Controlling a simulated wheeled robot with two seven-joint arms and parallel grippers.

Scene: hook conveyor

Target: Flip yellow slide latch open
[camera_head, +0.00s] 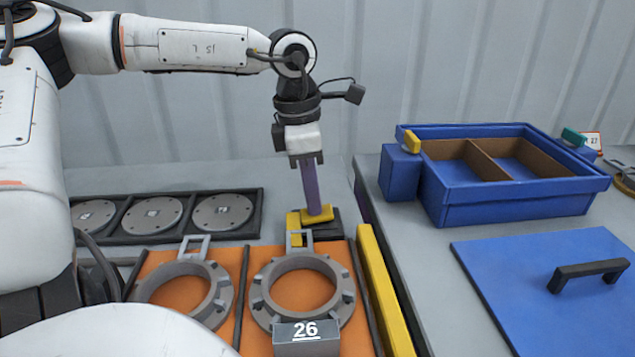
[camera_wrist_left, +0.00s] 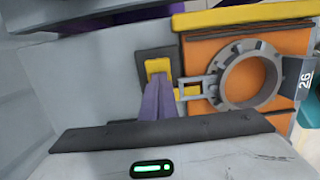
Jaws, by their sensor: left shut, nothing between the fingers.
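A yellow slide latch (camera_head: 317,214) lies on a dark base (camera_head: 327,230) behind the right-hand grey ring. In the left wrist view the yellow latch (camera_wrist_left: 158,66) shows on its dark plate (camera_wrist_left: 143,68). My left gripper (camera_head: 314,207) points down with its purple fingers shut and empty. The fingertips are at the latch; whether they touch it I cannot tell. In the left wrist view the fingers (camera_wrist_left: 158,95) cover the latch's near part. A second yellow block (camera_head: 293,225) stands just left of it. My right gripper is not in view.
Grey rings (camera_head: 262,283) with upright loops stand on orange panels, one beside a "26" tag (camera_head: 306,335). A yellow bar (camera_head: 384,290) runs along the right. A blue divided box (camera_head: 520,205) and blue lid (camera_head: 510,280) lie on the right table. Round plates (camera_head: 152,215) sit left.

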